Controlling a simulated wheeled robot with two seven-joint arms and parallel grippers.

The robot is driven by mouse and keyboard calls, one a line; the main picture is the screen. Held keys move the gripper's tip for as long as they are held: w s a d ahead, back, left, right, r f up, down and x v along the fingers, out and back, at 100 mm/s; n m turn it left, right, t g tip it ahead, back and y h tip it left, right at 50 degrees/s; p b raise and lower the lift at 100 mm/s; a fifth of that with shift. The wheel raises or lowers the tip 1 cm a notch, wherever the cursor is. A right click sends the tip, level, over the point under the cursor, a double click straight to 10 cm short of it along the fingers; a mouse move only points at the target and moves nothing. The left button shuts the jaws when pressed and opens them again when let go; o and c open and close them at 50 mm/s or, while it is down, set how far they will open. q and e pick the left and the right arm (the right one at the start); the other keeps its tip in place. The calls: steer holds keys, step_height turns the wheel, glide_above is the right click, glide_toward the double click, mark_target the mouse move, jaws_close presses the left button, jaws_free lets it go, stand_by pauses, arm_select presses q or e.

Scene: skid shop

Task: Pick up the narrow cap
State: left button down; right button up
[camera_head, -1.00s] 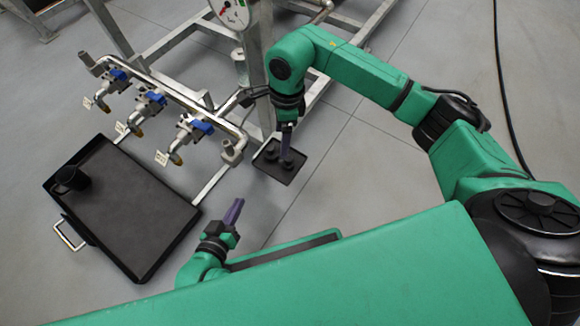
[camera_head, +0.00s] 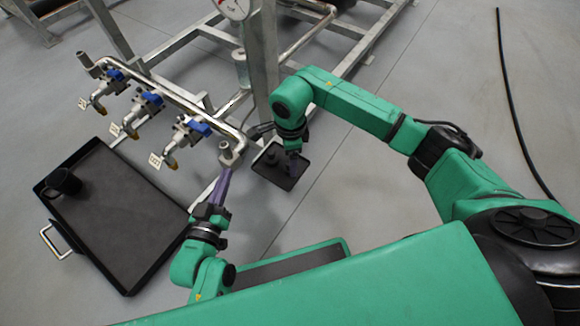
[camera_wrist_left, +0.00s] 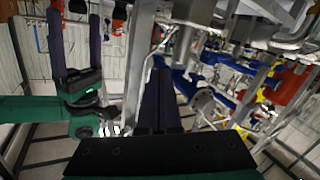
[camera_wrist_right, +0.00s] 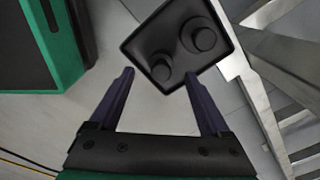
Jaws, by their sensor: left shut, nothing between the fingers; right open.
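Two black caps stand on a small dark tray (camera_wrist_right: 138,45) in the right wrist view. The narrower one (camera_wrist_right: 160,68) is nearer, and a wider cap (camera_wrist_right: 203,38) stands behind it to the right. My right gripper (camera_wrist_right: 160,78) is open. Its fingertips flank the narrow cap in the picture, but they look short of it and touch nothing visible. In the head view the small tray (camera_head: 268,176) lies on the floor under my right gripper (camera_head: 293,172), which partly hides the caps. My left gripper (camera_head: 226,172) is shut and empty, left of that tray, below a pipe end.
A pipe rack (camera_head: 165,85) with several blue-handled valves (camera_head: 150,100) stands at the back left. A large black tray (camera_head: 130,225) with a black cup (camera_head: 63,182) lies at the left. A frame beam (camera_wrist_right: 245,85) runs close right of the small tray.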

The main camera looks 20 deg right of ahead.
steer(key=shift+w+f+b, duration=0.1)
steer(key=shift+f+b, duration=0.35)
steer(key=shift+f, duration=0.3)
steer(key=shift+f+b, duration=0.4)
steer(key=shift+f, duration=0.55)
jaws_close()
arm_select(q)
steer(key=w+r+t, duration=0.3)
steer(key=r, duration=0.6)
steer(key=w+a+r+m+t+h, duration=0.1)
steer(key=w+r+t, duration=0.2)
steer(key=r, duration=0.6)
steer(key=shift+a, duration=0.3)
steer(key=shift+r, duration=0.1)
arm_select(e)
steer(key=shift+r, duration=0.1)
